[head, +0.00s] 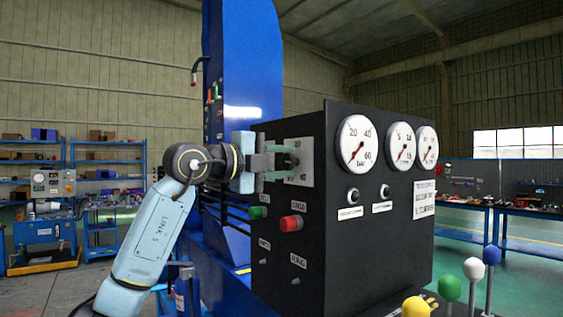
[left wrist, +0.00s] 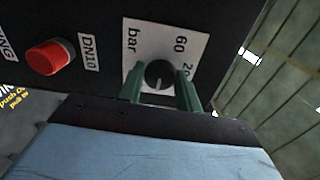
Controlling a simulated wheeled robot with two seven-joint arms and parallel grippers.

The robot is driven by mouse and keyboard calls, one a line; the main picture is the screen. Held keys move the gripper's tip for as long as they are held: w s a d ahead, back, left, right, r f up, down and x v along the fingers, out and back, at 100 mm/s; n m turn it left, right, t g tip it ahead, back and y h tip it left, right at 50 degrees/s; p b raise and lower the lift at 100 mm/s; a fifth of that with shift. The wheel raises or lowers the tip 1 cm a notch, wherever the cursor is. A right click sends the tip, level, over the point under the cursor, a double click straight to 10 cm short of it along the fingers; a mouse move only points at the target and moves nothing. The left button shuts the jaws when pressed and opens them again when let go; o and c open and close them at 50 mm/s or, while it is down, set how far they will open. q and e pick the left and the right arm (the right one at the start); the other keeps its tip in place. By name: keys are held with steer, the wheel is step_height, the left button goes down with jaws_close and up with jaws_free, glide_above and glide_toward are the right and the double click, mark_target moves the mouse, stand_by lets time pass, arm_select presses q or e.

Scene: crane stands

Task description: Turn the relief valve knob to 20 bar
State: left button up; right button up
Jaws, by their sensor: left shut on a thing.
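The relief valve knob is a dark round knob (left wrist: 158,74) on a white scale plate (left wrist: 186,38) marked bar, 60 and 20. A light mark on the knob points down toward my gripper body in the left wrist view. My left gripper (head: 278,160) reaches in from the left to the same plate (head: 304,170) on the panel's side face. Its two green fingers (left wrist: 161,88) are shut on the knob, one on each side. In the head view the knob is hidden by the fingers. My right gripper is in neither view.
A red button (head: 291,222) and a green button (head: 258,212) sit below the plate on the black panel (head: 350,265). Several white gauges, including the left one (head: 357,142), are on the right face. Ball-topped levers, including a green one (head: 450,289), stand at lower right.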

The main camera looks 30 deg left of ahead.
arm_select(q)
steer(key=shift+n, duration=0.3)
stand_by(0.4)
steer(key=o, duration=1)
steer(key=shift+c, duration=0.2)
steer(key=shift+s, duration=0.1)
steer(key=b+v, duration=0.3)
steer(key=v, duration=1)
steer(key=shift+s+a+f, duration=0.1)
